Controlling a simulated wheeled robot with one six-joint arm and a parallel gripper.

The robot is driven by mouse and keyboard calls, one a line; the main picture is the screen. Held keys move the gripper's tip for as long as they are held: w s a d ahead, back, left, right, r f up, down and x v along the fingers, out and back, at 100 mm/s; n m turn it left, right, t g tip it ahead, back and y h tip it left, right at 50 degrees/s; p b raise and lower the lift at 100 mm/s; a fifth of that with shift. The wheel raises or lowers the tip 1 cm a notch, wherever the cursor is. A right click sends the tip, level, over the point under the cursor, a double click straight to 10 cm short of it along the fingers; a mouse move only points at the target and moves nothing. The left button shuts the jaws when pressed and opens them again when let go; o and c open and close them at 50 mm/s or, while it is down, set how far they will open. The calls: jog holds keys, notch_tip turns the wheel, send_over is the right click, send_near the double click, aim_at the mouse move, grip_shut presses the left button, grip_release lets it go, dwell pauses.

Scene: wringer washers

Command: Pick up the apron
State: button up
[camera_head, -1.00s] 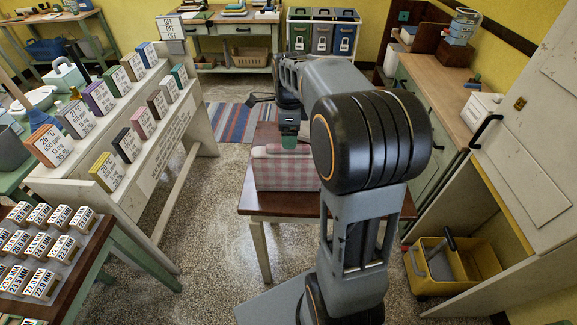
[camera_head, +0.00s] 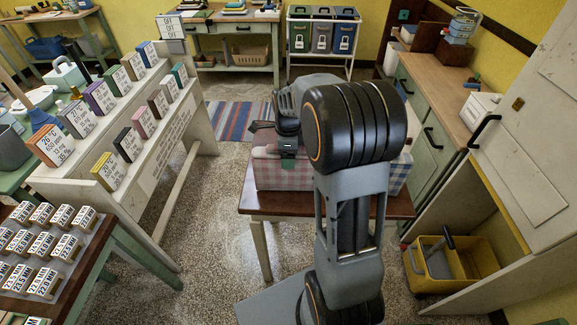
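A pink-and-white checked bundle of folded cloth (camera_head: 270,175), which looks like the apron, lies on a small brown-topped table (camera_head: 330,207) in the head view. A blue-and-white checked cloth (camera_head: 399,174) shows at the table's right side, partly behind my arm. My gripper (camera_head: 287,165) points down at the top of the pink cloth, with a dark green part low against it. My own arm hides much of the cloth and the middle of the table. I cannot make out the fingertips, whether they are apart, or whether they grip cloth.
A white sloped rack (camera_head: 130,170) with several coloured boxes stands on the left. A wooden counter with green drawers (camera_head: 440,90) and an open white cabinet door (camera_head: 525,130) are on the right. A yellow bucket (camera_head: 470,265) stands on the floor. A striped rug (camera_head: 235,122) lies beyond the table.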

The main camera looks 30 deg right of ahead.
jog(key=c, duration=1.4)
jog(key=shift+r, duration=0.1)
